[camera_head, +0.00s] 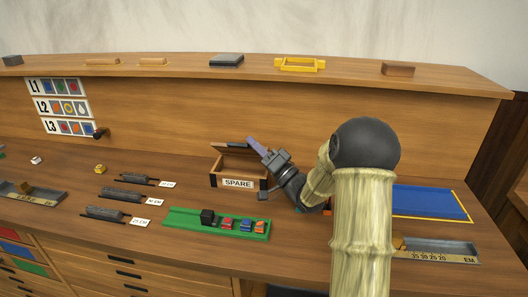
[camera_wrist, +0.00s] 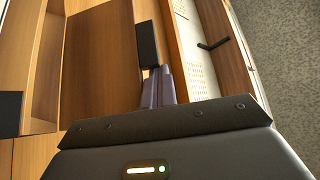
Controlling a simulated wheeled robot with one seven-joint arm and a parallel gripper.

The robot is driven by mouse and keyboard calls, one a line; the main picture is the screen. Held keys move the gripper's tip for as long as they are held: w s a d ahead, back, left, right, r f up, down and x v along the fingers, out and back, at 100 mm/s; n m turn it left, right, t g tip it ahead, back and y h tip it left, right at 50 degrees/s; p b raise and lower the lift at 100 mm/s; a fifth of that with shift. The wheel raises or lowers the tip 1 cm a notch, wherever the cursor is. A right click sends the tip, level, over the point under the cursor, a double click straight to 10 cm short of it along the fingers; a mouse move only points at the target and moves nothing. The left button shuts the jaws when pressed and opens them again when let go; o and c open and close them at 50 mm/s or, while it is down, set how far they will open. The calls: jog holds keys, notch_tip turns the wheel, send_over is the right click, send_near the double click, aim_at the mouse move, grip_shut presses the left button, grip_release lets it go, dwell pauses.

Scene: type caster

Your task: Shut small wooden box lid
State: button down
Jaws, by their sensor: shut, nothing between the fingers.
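The small wooden box (camera_head: 217,180) with a white SPARE label stands on the bench in the middle of the head view. Its lid (camera_head: 232,146) is open, raised at the back of the box, and the interior shows. My gripper (camera_head: 251,141) is shut and empty, with its purple-grey fingers beside the right end of the lid. I cannot tell whether they touch it. In the wrist view the closed fingers (camera_wrist: 158,80) point at a dark block beside wooden surfaces. Which part of the box these are is unclear.
A green tray (camera_head: 180,220) with a black cube and several small coloured pieces lies in front of the box. Dark cylinders on holders (camera_head: 122,194) lie to the left. A blue mat (camera_head: 428,203) and a metal tray (camera_head: 450,250) are to the right. A shelf (camera_head: 330,76) runs behind.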

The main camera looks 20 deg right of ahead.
jog(key=shift+s+a+f+b, duration=0.25)
jog(key=shift+s+f+b, duration=0.1)
jog(key=shift+f, duration=0.1)
jog(key=shift+d, duration=0.1)
notch_tip(320, 180, up, 10)
jog(key=p, duration=0.1)
jog(key=shift+p, duration=0.3)
dwell(0.3)
